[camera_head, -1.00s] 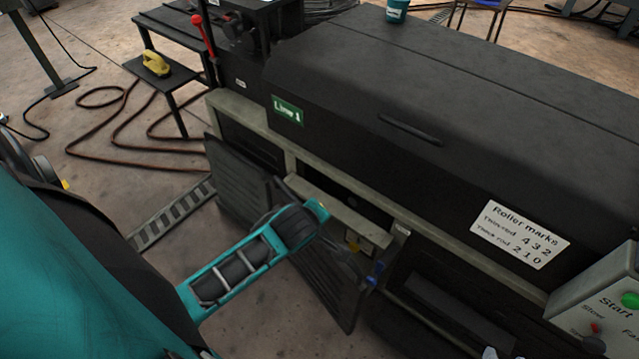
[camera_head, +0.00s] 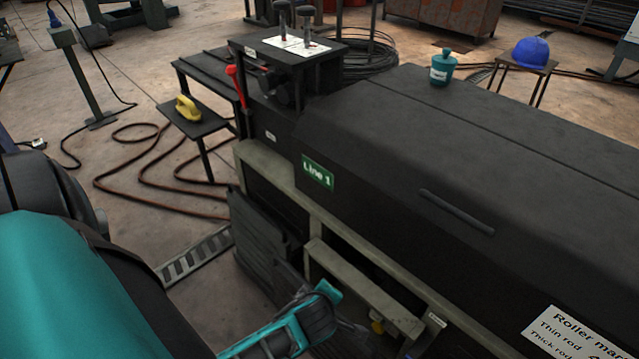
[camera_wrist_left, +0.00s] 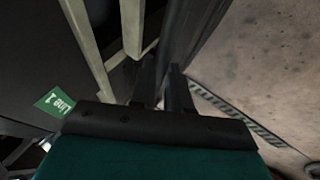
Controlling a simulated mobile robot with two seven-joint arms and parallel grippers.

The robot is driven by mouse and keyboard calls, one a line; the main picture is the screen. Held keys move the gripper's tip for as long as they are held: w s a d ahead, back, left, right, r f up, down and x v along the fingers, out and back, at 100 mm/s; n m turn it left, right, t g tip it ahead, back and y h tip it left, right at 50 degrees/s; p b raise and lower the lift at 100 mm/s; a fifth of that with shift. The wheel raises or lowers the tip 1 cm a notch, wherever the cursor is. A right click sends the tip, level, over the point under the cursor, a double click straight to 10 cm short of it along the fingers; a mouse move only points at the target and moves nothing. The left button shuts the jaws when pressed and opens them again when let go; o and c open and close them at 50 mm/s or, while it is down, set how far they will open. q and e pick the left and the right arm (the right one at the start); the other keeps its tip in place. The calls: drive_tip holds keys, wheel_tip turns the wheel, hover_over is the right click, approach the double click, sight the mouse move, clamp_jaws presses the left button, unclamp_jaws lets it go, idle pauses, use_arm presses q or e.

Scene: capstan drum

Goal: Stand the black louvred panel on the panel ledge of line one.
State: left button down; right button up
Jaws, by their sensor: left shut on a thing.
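Black louvred panelling (camera_head: 262,245) hangs or stands upright at the left end of the Line 1 machine, in front of its pale frame. My left gripper (camera_head: 335,305) is at the bottom of the head view, beside a lower dark panel section. In the left wrist view its fingers (camera_wrist_left: 162,85) are closed on a dark panel (camera_wrist_left: 190,38), which runs away from them. Whether both sections are one panel, I cannot tell. A pale ledge (camera_head: 365,290) crosses the open bay to the right of my gripper. The panel's lower part is cut off. My right gripper is out of view.
The Line 1 machine's black cover (camera_head: 430,180) fills the right. A slotted floor strip (camera_head: 195,255) and brown hoses (camera_head: 140,185) lie on the left. A small table with a yellow object (camera_head: 187,107) stands behind. Floor is open at far left.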

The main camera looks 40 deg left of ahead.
use_arm(q)
drive_tip(key=shift+w+b, duration=1.8)
drive_tip(key=shift+w, duration=2.5)
drive_tip(key=f+b, duration=0.4)
drive_tip(key=f, duration=0.1)
drive_tip(key=shift+w+d+f, duration=0.15)
drive_tip(key=shift+w+d, duration=0.1)
drive_tip(key=shift+d, duration=0.1)
drive_tip(key=shift+f+b, duration=0.5)
